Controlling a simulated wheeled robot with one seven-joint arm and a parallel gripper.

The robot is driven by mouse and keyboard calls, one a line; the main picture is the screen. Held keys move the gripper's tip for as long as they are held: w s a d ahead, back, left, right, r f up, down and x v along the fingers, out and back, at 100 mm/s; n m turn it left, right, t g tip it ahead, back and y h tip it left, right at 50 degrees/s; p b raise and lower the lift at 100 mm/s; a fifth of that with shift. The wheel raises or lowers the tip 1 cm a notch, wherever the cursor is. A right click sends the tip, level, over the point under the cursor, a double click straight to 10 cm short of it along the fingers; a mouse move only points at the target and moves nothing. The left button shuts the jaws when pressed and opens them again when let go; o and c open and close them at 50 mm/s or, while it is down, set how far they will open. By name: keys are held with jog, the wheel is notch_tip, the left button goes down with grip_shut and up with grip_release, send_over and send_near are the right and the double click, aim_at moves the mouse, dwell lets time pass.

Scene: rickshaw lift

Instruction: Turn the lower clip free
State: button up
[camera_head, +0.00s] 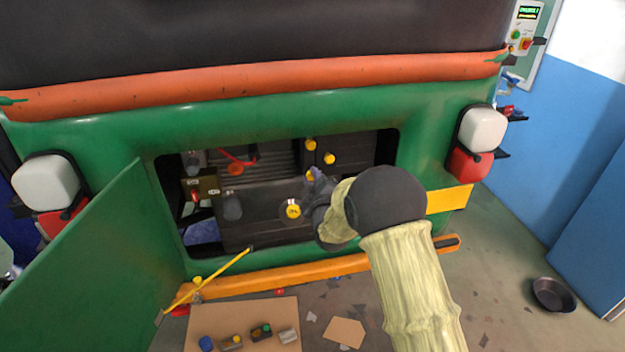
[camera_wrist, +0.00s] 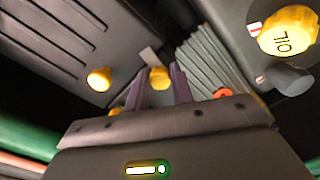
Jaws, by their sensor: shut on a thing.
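My gripper (camera_head: 316,178) reaches into the open engine bay at the back of the green vehicle. In the wrist view its two dark fingers (camera_wrist: 160,84) stand on either side of a small yellow clip (camera_wrist: 159,77), shut on it. In the head view this yellow clip (camera_head: 310,174) shows at the fingertips, partly hidden by them. It sits lower than two other yellow knobs, an upper one (camera_head: 311,144) and one to its right (camera_head: 329,158). How far the held clip is turned cannot be told.
The yellow oil cap (camera_head: 293,209) is just below left of my gripper. A red-orange part (camera_head: 236,168) lies farther left. The green lid (camera_head: 90,255) hangs open at left, near a yellow rod (camera_head: 207,281). A cardboard sheet (camera_head: 240,310) with small parts lies on the floor.

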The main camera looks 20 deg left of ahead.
jog(key=shift+f+m+b, duration=0.25)
jog(key=shift+m+b, duration=0.05)
jog(key=shift+b, duration=0.25)
jog(key=shift+f+m+b, duration=0.1)
jog(key=shift+m+b, duration=0.4)
jog(key=shift+b, duration=0.35)
jog(key=m+b, duration=1.2)
jog(key=b, duration=0.3)
jog(key=shift+f+b, duration=0.2)
jog(key=shift+b, duration=0.1)
jog(key=m+b, duration=0.2)
jog(key=m, duration=0.1)
jog(key=shift+s+a+b, duration=0.1)
jog(key=shift+b, duration=0.3)
jog(key=shift+r+m+b, duration=0.25)
jog(key=shift+m+b, duration=0.25)
jog(key=shift+m, duration=0.2)
grip_shut()
jog(key=shift+r, duration=0.1)
